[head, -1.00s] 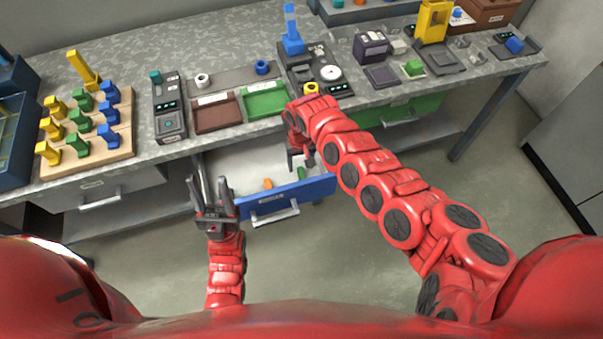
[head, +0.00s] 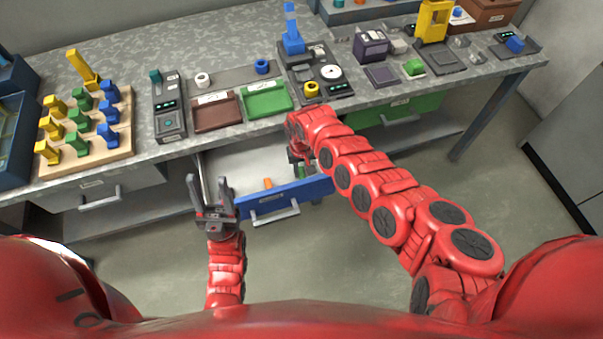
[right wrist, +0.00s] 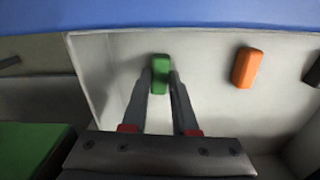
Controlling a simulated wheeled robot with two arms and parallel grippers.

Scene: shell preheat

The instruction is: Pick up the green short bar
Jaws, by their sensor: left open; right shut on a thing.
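The green short bar (right wrist: 160,74) lies in the open blue-fronted drawer (head: 284,198), seen between my right fingertips in the right wrist view. My right gripper (right wrist: 160,88) is shut on it, with a finger on each side. In the head view my right gripper (head: 300,165) reaches down into the right part of the drawer, and the green bar shows just below it (head: 301,172). My left gripper (head: 211,192) is open and empty, in front of the drawer's left end.
An orange bar (right wrist: 248,68) lies in the same drawer, apart from the green one. A dark piece (right wrist: 314,71) shows at the wrist view's right edge. The worktop (head: 215,65) above holds a brown tray (head: 217,112), a green tray (head: 266,99) and a peg board (head: 98,152).

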